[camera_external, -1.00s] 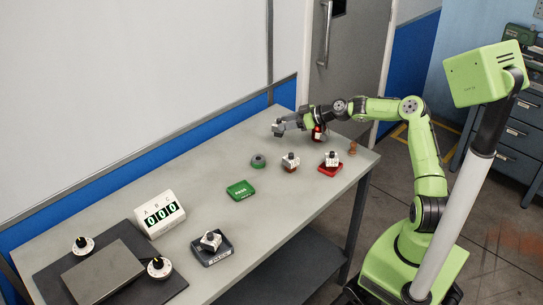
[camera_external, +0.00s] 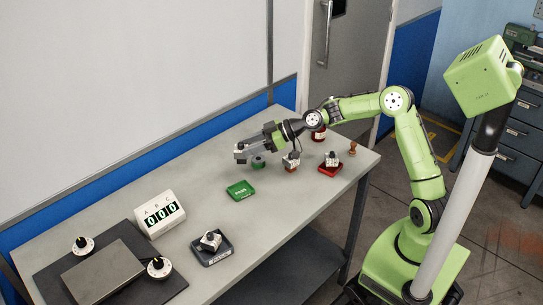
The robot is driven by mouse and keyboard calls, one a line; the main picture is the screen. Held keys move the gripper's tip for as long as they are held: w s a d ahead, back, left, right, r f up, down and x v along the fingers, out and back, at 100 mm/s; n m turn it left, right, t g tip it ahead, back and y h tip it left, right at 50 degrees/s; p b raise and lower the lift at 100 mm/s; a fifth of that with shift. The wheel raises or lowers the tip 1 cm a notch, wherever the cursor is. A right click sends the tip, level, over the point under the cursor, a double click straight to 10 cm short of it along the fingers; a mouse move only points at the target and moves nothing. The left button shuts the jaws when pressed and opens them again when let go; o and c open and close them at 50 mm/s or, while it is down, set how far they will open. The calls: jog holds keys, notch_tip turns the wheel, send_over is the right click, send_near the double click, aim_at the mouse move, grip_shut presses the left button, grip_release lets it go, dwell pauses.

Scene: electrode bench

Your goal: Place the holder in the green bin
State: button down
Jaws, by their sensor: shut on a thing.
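The green bin (camera_external: 240,190), a small shallow tray with white lettering, lies on the bench in front of my gripper. My gripper (camera_external: 241,153) is low over the bench, behind the bin and near a green ring-like piece (camera_external: 258,162). It is shut on a small grey thing, mostly hidden by the fingers; I cannot tell whether this is the holder. Similar blocks sit in a red tray (camera_external: 329,171) and in a dark tray (camera_external: 212,255).
A white display (camera_external: 160,213) reads zeros, left of the bin. Bench surface around the bin is clear.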

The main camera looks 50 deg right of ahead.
jog(key=s+a, duration=0.2)
jog(key=a, duration=0.1)
jog(key=b, duration=0.3)
send_over(250, 191)
jog(key=shift+y, duration=0.3)
notch_tip(250, 191, down, 10)
jog(key=shift+s+f, duration=0.1)
jog(key=shift+c, duration=2.4)
grip_release()
